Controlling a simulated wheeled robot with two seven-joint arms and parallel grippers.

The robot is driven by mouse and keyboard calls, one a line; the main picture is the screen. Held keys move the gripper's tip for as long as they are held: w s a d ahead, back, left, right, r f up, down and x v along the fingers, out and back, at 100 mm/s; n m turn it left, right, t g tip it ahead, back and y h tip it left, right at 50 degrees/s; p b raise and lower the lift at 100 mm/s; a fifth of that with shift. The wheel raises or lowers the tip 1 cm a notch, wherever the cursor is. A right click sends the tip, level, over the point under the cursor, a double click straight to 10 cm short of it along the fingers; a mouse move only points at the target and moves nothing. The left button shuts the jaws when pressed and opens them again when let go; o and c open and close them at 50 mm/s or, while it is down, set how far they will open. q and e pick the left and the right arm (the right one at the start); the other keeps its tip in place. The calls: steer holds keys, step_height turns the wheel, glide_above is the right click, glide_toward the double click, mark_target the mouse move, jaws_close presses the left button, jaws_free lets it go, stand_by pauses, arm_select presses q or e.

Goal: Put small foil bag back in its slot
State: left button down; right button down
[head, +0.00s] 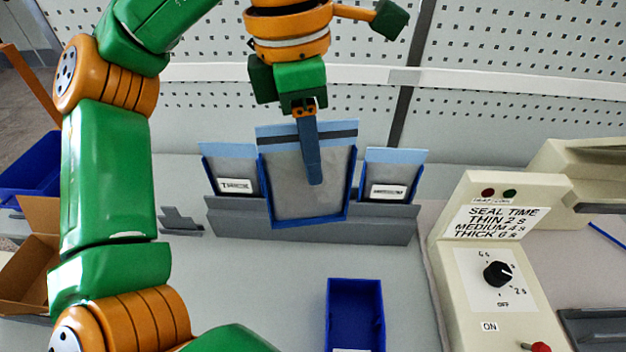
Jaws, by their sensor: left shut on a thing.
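A grey foil bag with a light blue top band and a dark stripe (285,185) stands upright at the middle of the rack, edged by a blue frame on its sides and bottom. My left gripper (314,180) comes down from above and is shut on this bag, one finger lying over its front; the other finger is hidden. Smaller-looking bags stand in blue holders on the left (230,165) and right (392,168). The label behind the middle bag is hidden, and I cannot tell whether the bag is fully seated. My right gripper is out of view.
The grey rack (385,230) stands before a perforated wall. An empty-looking blue bin (354,300) is in front of it. A cream sealing machine (490,250) with a dial stands at right. A cardboard box (32,240) is at far left.

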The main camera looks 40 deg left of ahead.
arm_select(q)
steer(key=shift+w+a+f+m, duration=0.15)
steer(key=shift+a+f+m, duration=0.15)
steer(key=shift+f+m, duration=0.25)
steer(key=shift+w+a+f+m, duration=0.15)
steer(key=shift+a+f+m, duration=0.15)
steer(key=shift+m, duration=0.35)
steer(key=w+a+f+p, duration=0.1)
steer(key=w+a+f, duration=0.2)
steer(key=w+f, duration=0.2)
steer(key=w+a+f+p, duration=0.1)
steer(key=w+a+f, duration=0.2)
steer(key=w+f, duration=0.3)
steer(key=shift+a+f+p, duration=0.3)
steer(key=shift+f+p, duration=0.05)
steer(key=shift+f, duration=0.6)
steer(key=c, duration=0.6)
jaws_free()
steer(key=shift+r, duration=0.1)
